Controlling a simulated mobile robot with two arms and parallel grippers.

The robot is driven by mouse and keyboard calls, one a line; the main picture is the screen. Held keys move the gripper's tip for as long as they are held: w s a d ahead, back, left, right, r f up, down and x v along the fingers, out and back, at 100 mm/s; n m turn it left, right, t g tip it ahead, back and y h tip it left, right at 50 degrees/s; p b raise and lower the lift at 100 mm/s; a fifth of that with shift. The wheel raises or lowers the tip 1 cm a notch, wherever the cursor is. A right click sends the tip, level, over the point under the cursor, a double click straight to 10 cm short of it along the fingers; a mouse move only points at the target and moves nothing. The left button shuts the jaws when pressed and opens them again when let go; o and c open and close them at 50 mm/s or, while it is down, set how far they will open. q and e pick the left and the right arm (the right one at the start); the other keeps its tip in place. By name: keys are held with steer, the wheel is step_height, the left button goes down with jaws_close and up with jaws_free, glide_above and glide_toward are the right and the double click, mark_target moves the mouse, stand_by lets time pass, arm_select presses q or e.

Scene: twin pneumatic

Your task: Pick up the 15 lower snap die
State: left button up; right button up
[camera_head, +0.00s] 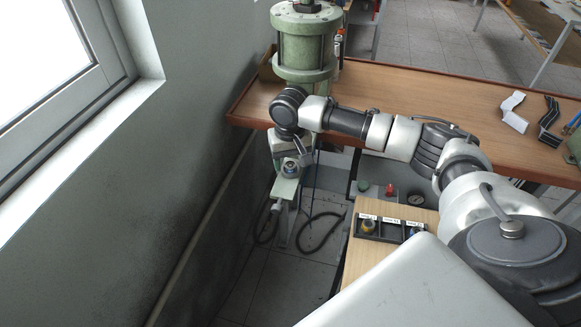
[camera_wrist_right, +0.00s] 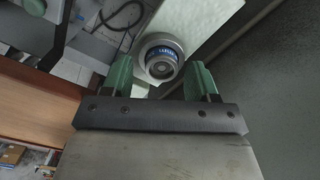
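The lower snap die (camera_wrist_right: 161,57) is a round metal piece with a blue, lettered ring; I cannot read its number. It sits upright in a round seat on the pale green press arm (camera_wrist_right: 205,22). In the head view the die (camera_head: 290,169) shows small, below my right wrist. My right gripper (camera_wrist_right: 160,80) has two green fingers, wide apart, one towards each side of the die. Gaps show between fingers and die, and nothing is held. In the head view the right gripper (camera_head: 291,158) is partly hidden by its own wrist. My left gripper is not in view.
A green press cylinder (camera_head: 305,45) stands behind on the wooden bench (camera_head: 420,92). A black labelled tray (camera_head: 391,229) with small parts sits on a lower wooden surface. The wall and window (camera_head: 45,50) are close on the left. A black cable (camera_head: 318,232) hangs by the press.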

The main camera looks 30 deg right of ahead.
steer(key=c, duration=0.7)
steer(key=shift+c, duration=1.3)
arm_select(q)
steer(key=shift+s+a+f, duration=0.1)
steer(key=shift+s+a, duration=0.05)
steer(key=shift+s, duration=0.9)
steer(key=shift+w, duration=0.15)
arm_select(e)
steer(key=shift+r, duration=0.15)
